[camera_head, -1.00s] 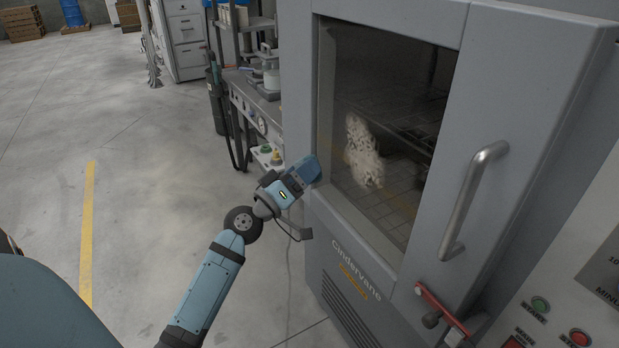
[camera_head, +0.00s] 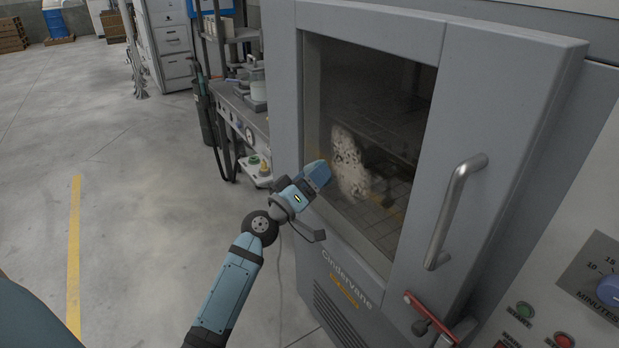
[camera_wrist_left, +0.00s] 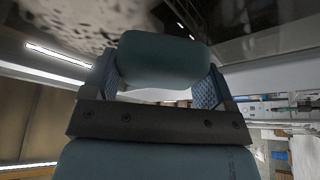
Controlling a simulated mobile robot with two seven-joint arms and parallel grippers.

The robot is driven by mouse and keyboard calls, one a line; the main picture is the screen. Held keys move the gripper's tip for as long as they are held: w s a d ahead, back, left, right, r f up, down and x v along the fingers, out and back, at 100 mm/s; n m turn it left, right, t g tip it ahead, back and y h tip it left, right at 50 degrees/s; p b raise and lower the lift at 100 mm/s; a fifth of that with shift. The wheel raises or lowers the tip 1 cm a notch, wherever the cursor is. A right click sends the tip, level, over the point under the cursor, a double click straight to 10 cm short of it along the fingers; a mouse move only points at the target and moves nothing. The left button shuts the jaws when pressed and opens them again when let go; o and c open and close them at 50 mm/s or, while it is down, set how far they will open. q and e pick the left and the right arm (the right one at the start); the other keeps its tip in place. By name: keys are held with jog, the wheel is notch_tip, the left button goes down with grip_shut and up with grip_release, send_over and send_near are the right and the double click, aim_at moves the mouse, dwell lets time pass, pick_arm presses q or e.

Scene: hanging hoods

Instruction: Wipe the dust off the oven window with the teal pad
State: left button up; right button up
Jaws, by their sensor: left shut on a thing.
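The oven window (camera_head: 375,110) is dark glass in the grey oven door. A pale, blotchy dust patch (camera_head: 349,162) lies on its left middle part; it also shows at the top of the left wrist view (camera_wrist_left: 75,25). My left gripper (camera_head: 309,182) is shut on the teal pad (camera_head: 318,174). In the left wrist view the pad (camera_wrist_left: 165,60) sits between the two fingers. The pad is at the window's left edge, just left of the dust; I cannot tell whether it touches the glass. My right gripper is not in view.
A long vertical door handle (camera_head: 456,210) stands out right of the window. A red-handled latch (camera_head: 430,312) and a control panel (camera_head: 560,310) are at lower right. A workbench (camera_head: 240,112) with equipment stands left of the oven. The floor at left is clear.

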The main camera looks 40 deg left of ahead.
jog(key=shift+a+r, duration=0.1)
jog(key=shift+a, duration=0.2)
pick_arm(q)
jog(key=shift+w+d, duration=0.1)
jog(key=shift+w, duration=0.2)
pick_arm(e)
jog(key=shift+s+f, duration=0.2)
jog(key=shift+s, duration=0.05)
pick_arm(q)
jog(key=shift+w+d, duration=0.2)
jog(key=shift+w, duration=0.25)
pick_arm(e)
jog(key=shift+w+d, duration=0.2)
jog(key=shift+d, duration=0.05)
pick_arm(q)
jog(key=shift+w+d, duration=0.2)
jog(key=shift+w, duration=0.35)
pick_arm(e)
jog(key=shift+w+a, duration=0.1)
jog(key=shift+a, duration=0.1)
pick_arm(q)
jog(key=shift+s+d, duration=0.1)
